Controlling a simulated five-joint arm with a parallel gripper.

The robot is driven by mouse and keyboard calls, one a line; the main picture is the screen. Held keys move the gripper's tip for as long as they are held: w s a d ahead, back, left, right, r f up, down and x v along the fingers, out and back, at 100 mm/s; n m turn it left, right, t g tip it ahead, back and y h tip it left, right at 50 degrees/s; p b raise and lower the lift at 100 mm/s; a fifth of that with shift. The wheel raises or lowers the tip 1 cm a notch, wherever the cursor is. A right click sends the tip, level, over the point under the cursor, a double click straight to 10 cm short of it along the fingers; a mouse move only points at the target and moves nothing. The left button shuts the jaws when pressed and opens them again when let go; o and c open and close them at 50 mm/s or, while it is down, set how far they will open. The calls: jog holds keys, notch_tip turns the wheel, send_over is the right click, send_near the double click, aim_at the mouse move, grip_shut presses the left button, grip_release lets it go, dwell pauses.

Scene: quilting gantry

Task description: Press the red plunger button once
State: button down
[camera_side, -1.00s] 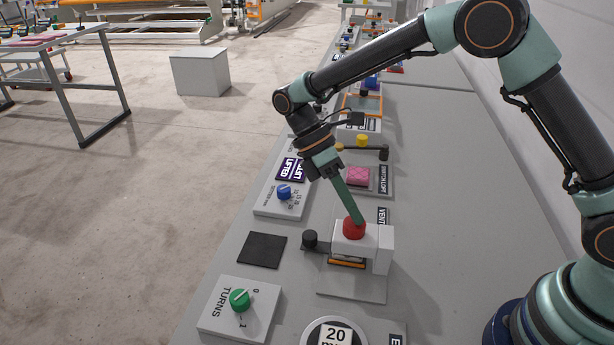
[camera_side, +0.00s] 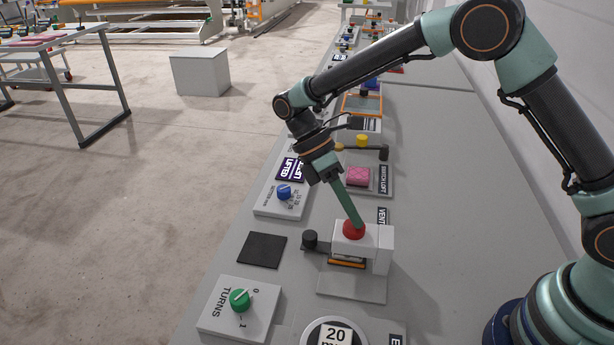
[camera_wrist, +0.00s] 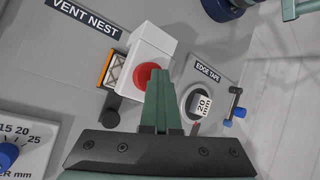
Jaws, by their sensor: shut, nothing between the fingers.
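The red plunger button (camera_side: 350,232) sits on top of a white housing (camera_side: 382,245) on the grey bench, and it also shows in the wrist view (camera_wrist: 143,74). My gripper (camera_side: 359,224) is shut with nothing held. Its long green fingers point down and slightly right, with their tips at the top of the red button and seemingly touching it. In the wrist view the shut fingertips (camera_wrist: 160,76) cover the right part of the button. A VENT NEST label (camera_wrist: 85,17) is beside the housing.
A black knob on a lever (camera_side: 310,238) sticks out left of the housing. The green TURNS knob (camera_side: 239,299), a round 20 mm dial (camera_side: 313,335), a blue knob (camera_side: 284,192) and a pink pad (camera_side: 358,176) are nearby. The bench right of the housing is clear.

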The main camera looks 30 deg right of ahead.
aim_at(351, 224)
jog(key=shift+r, duration=1.3)
notch_tip(351, 224, up, 5)
jog(key=shift+r, duration=0.1)
dwell(0.7)
jog(key=s+d+r+m+t+y, duration=0.1)
jog(key=s+d+r+m+t, duration=0.1)
jog(key=d+m+t, duration=0.4)
jog(key=s+d+r+m+t+y, duration=0.1)
jog(key=s+d+r+m+t, duration=0.2)
jog(key=d+r+m+t, duration=0.2)
jog(key=d+m+t, duration=0.1)
jog(key=m, duration=0.1)
jog(key=shift+s+d+m+t+y, duration=0.3)
jog(key=shift+s+d+m, duration=0.05)
jog(key=shift+d+m, duration=0.05)
